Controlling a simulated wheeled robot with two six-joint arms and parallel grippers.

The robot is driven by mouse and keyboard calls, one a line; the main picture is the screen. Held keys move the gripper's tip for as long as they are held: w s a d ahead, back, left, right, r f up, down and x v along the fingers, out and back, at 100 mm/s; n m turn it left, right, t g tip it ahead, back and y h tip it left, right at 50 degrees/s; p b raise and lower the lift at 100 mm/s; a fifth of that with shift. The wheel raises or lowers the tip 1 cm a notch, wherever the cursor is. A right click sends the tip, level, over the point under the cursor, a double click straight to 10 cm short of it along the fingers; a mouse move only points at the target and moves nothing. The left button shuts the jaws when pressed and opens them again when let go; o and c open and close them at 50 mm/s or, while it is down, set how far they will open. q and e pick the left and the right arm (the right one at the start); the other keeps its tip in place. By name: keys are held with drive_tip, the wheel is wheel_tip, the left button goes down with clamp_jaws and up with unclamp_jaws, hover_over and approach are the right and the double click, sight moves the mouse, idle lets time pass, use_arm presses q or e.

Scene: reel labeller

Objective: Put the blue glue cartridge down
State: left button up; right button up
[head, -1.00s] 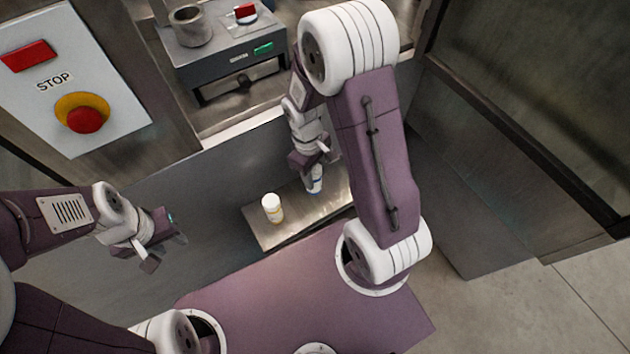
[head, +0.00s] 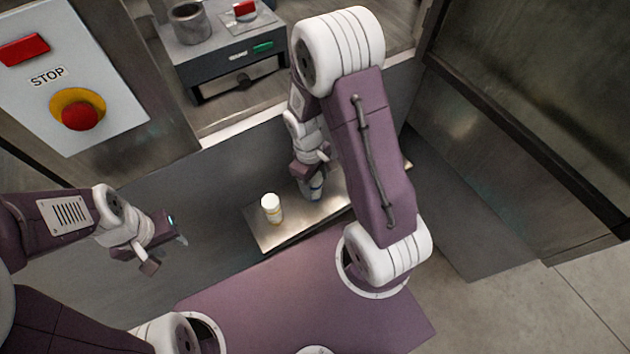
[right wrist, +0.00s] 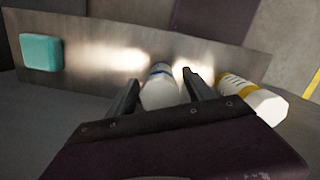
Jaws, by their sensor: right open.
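The blue glue cartridge (head: 316,189), white with a blue band, stands on the metal shelf (head: 262,238). It also shows in the right wrist view (right wrist: 160,86), between the two fingers. My right gripper (head: 314,178) is over it; in the right wrist view its fingers (right wrist: 160,92) are open, one on each side of the cartridge. I cannot tell whether either finger touches it. My left gripper (head: 166,246) is away to the left, over nothing; I cannot tell how far its fingers are apart.
A white cartridge with a yellow band (head: 272,208) stands on the shelf to the left of the blue one, close to my right gripper. A teal block (right wrist: 41,52) lies at the shelf's other end. A grey machine (head: 230,55) with a metal cup (head: 189,24) stands behind.

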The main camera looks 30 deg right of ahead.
drive_tip(key=r+p, duration=0.1)
drive_tip(key=r, duration=0.3)
drive_tip(key=w+r+p, duration=0.1)
drive_tip(key=r, duration=0.3)
drive_tip(key=r+p, duration=0.1)
drive_tip(key=r, duration=0.3)
drive_tip(key=shift+w+a, duration=0.15)
drive_tip(key=shift+a, duration=0.2)
drive_tip(key=s+a+r+m+t+p, duration=0.1)
drive_tip(key=s+r+m+t+p, duration=0.1)
drive_tip(key=s+r+m+p, duration=0.2)
wheel_tip(320, 180, up, 2)
drive_tip(key=shift+s+a+r+m+y+p, duration=0.1)
drive_tip(key=shift+s+a+m+y+p, duration=0.25)
drive_tip(key=shift+s+m, duration=0.55)
